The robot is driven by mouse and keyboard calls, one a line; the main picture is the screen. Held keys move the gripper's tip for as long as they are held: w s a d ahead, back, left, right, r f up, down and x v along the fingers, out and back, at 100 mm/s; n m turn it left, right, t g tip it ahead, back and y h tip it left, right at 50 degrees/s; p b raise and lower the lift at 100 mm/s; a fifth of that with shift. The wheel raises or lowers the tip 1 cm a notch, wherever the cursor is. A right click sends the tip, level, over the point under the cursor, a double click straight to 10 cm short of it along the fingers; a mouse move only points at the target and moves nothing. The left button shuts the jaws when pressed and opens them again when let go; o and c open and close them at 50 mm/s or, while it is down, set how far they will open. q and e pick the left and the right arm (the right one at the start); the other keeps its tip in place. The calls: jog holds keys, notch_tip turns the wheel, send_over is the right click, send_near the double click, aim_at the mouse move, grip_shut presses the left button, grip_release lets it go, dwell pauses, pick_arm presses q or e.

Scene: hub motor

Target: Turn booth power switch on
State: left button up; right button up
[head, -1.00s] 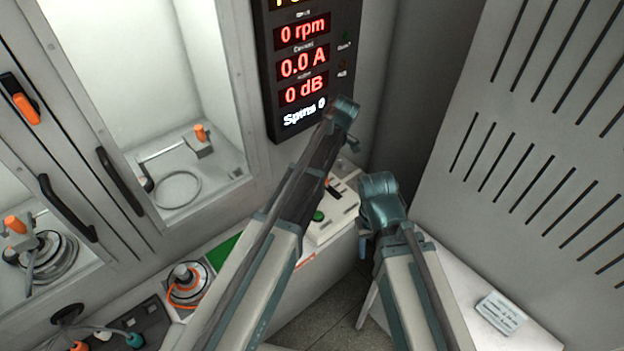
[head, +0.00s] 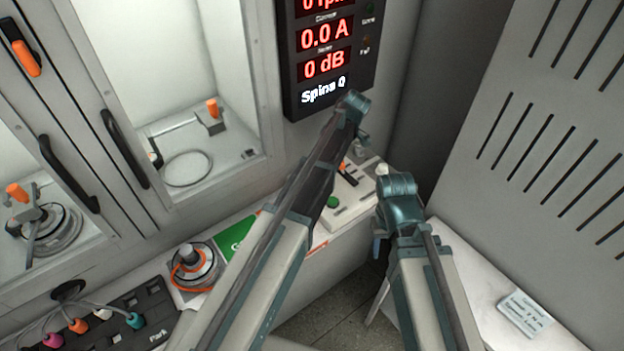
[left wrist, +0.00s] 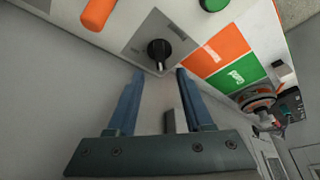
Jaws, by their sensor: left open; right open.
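A black rotary knob (left wrist: 160,50) on a grey square plate shows in the left wrist view; I take it for the booth power switch. Its label is not readable. My left gripper (left wrist: 158,74) is open, its two blue fingers apart, just short of the knob and on either side of its line; I see no contact. In the head view the left arm hides the knob, and the left fingers are hardly visible. My right gripper (head: 379,245) is partly visible at the end of the right arm, right of the control panel (head: 352,208), and holds nothing visible.
The panel carries a green button (head: 333,201) and an orange handle (left wrist: 98,12). A dark display (head: 325,65) hangs above it. A slotted wall (head: 540,130) stands right.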

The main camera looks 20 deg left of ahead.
pick_arm(q)
jog(key=b+x, duration=0.5)
jog(key=x, duration=0.2)
jog(key=shift+f, duration=0.1)
grip_shut()
